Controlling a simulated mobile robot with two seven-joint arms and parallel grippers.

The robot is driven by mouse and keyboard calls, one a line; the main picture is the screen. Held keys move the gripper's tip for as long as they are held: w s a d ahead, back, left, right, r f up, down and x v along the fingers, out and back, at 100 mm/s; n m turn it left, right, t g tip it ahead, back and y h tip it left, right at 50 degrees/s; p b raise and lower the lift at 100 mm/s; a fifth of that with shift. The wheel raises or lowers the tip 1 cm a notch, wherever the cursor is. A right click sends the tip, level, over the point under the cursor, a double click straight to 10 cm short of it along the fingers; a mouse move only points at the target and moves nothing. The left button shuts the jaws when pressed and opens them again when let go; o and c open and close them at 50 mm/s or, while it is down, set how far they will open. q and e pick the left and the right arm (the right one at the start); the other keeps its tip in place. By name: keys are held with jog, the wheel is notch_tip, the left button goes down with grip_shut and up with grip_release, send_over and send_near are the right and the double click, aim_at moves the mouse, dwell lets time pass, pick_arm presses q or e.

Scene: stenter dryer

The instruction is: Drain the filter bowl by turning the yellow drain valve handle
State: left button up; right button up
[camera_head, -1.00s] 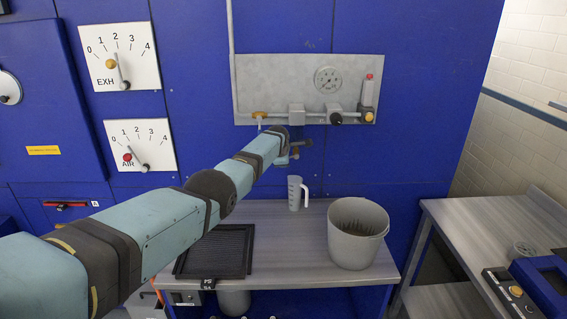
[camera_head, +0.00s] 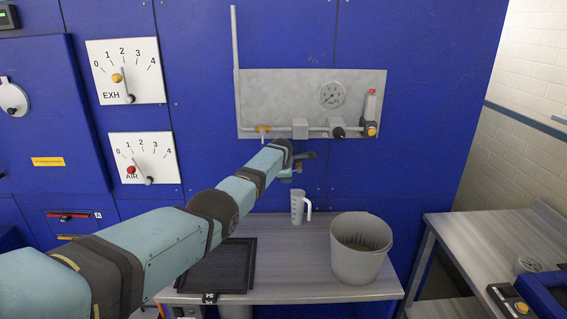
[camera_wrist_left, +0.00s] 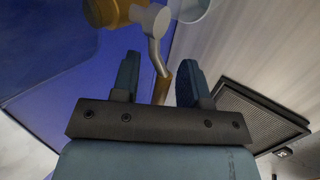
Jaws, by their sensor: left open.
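In the left wrist view, my left gripper (camera_wrist_left: 158,62) is open, its two fingers on either side of a bent grey valve lever (camera_wrist_left: 153,42). The lever's orange-yellow tip (camera_wrist_left: 162,86) lies between the fingers; I cannot tell whether they touch it. A brass-coloured fitting (camera_wrist_left: 105,10) stands by the lever's top. In the head view, my left gripper (camera_head: 303,163) is just below the grey wall panel (camera_head: 300,95), right of a brass-yellow fitting (camera_head: 262,128) on its pipe. My own wrist covers part of this area, and I cannot make out the filter bowl. My right gripper is out of view.
A measuring jug (camera_head: 298,208) and a grey bucket (camera_head: 360,250) stand on the table (camera_head: 300,265) below. A black ribbed tray (camera_head: 222,268) lies left of them, under my arm. A second bench (camera_head: 470,240) is at right. The blue wall is close behind the gripper.

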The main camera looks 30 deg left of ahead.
pick_arm(q)
jog(key=shift+s+d+r+p, duration=0.1)
jog(key=shift+s+r+p, duration=0.2)
jog(key=shift+r, duration=0.2)
jog(key=v, duration=1.2)
jog(key=shift+d+f, duration=0.1)
